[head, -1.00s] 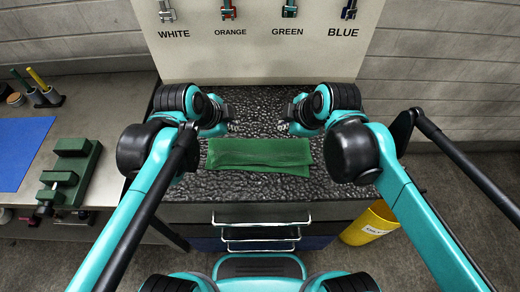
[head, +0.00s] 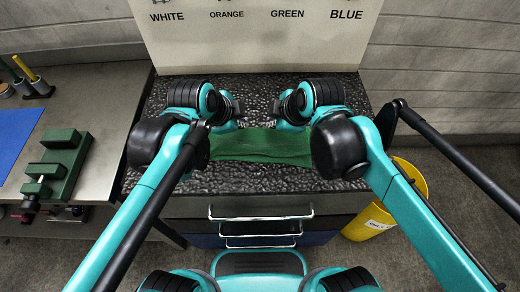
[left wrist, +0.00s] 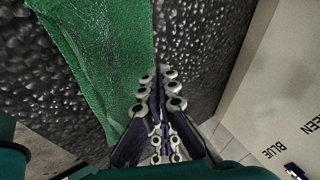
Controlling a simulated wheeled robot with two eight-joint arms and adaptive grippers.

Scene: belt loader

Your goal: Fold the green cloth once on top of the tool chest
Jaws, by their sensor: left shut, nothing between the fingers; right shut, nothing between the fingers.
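The green cloth (head: 262,147) lies as a wide, short strip on the dark, pebbled top of the tool chest (head: 250,181). Its layers are hard to tell apart. In the left wrist view the cloth (left wrist: 108,50) lies flat with a straight edge beside my left fingers. My left gripper (head: 240,112) is just behind the far edge of the cloth in the head view. In the wrist view its fingers (left wrist: 160,76) are together and empty. My right gripper (head: 276,109) is shut and empty, close to the left one, also behind the cloth; its fingertips are mostly hidden.
A pale panel (head: 258,45) with colour labels stands behind the chest. A bench at left holds a green vise-like block (head: 58,167) and a blue mat (head: 16,140). A yellow bin (head: 375,221) stands at the chest's right. The chest top in front of the cloth is clear.

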